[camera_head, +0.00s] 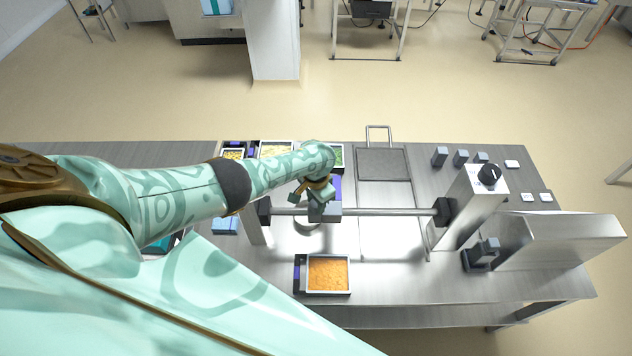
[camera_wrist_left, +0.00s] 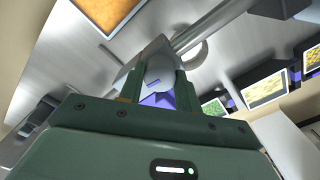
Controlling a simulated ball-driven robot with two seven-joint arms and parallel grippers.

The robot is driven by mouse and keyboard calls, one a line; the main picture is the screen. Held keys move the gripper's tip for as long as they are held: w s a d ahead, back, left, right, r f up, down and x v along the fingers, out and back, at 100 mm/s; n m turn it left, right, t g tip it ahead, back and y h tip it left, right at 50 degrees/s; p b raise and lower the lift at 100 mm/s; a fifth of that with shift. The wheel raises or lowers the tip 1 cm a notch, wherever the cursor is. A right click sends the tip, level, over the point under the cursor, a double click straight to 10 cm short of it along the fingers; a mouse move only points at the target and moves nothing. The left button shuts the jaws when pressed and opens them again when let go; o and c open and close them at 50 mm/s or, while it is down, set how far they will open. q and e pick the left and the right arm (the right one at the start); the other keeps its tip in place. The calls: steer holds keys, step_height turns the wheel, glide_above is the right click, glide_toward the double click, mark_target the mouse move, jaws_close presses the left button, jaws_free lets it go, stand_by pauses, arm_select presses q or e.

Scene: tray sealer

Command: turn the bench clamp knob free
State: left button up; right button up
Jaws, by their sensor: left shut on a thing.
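A horizontal steel bar (camera_head: 390,212) crosses above the bench, and a grey clamp block (camera_head: 330,213) sits on it left of the middle. In the left wrist view the block (camera_wrist_left: 128,72) shows a rounded grey knob (camera_wrist_left: 158,68) on its near side. My left gripper (camera_head: 316,198) reaches the block from above and behind in the head view. Its green fingers stand either side of the knob (camera_wrist_left: 157,90) and are shut on it. The fingers and wrist hide the knob in the head view. My right gripper is in neither view.
A tray of orange food (camera_head: 328,273) lies in front of the bar. More food trays (camera_head: 276,150) stand behind my left forearm. A control box with a black dial (camera_head: 488,174) stands at the bar's right end. Bare steel (camera_head: 445,285) is clear at the front right.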

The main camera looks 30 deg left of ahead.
arm_select(q)
steer(key=shift+n, duration=0.4)
steer(key=o, duration=0.7)
step_height(320, 180, up, 16)
steer(key=p, duration=0.9)
steer(key=shift+r, duration=0.15)
